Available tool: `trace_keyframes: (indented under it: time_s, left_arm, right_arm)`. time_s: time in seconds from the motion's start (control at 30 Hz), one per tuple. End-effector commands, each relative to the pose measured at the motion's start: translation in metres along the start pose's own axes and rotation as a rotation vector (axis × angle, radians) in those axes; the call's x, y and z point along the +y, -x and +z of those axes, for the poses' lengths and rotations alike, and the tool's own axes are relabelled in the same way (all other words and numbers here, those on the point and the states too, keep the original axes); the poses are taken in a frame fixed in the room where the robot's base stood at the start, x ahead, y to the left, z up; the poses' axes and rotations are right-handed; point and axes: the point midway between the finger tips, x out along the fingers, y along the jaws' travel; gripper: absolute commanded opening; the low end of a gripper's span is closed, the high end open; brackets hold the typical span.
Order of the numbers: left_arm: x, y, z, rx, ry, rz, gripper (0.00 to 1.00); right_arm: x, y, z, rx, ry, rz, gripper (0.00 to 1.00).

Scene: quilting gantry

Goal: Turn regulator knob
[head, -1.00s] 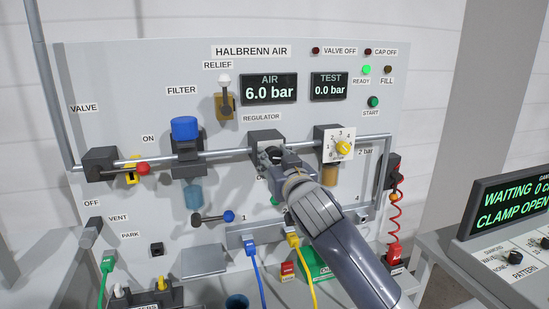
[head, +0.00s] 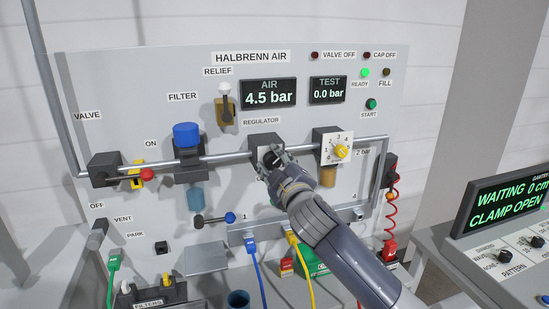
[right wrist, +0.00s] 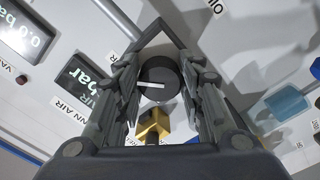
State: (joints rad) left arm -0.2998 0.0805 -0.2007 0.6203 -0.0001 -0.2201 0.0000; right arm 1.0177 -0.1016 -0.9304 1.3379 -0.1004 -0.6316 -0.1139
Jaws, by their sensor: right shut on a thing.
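The black regulator knob (head: 270,157) sits on the front of the dark regulator block (head: 262,140) under the REGULATOR label, partly hidden by my gripper. In the right wrist view the round knob (right wrist: 159,72) shows a white pointer line, with a finger on each side. My right gripper (head: 273,163) reaches in from the lower right and is shut on the knob. The AIR display (head: 269,94) reads 4.5 bar. The TEST display (head: 328,90) reads 0.0 bar. My left gripper is not in view.
A yellow dial knob (head: 340,151) on a white scale plate stands close to the right of my gripper. A pipe (head: 220,156) runs across the panel. The blue-topped filter (head: 187,135) is left of the regulator. Blue and yellow hoses hang below.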

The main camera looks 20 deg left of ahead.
Motion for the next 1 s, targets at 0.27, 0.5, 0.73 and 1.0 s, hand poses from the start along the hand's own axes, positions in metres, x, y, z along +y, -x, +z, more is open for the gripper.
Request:
trace_keyframes:
  time_s: [0.27, 0.5, 0.73, 1.0]
  left_arm:
    - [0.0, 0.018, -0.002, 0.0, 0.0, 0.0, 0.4]
    - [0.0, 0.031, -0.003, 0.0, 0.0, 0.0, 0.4]
    - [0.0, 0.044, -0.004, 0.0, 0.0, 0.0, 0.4]
    - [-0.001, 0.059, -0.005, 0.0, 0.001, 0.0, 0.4]
  right_arm:
    - [0.002, 0.0, 0.0, -0.003, 0.263, -0.003, 0.12]
    - [0.002, 0.0, 0.0, -0.004, 0.491, -0.003, 0.12]
    - [0.002, 0.0, 0.0, -0.002, 0.711, -0.003, 0.12]
    - [0.002, 0.0, 0.0, -0.002, 0.966, -0.004, 0.12]
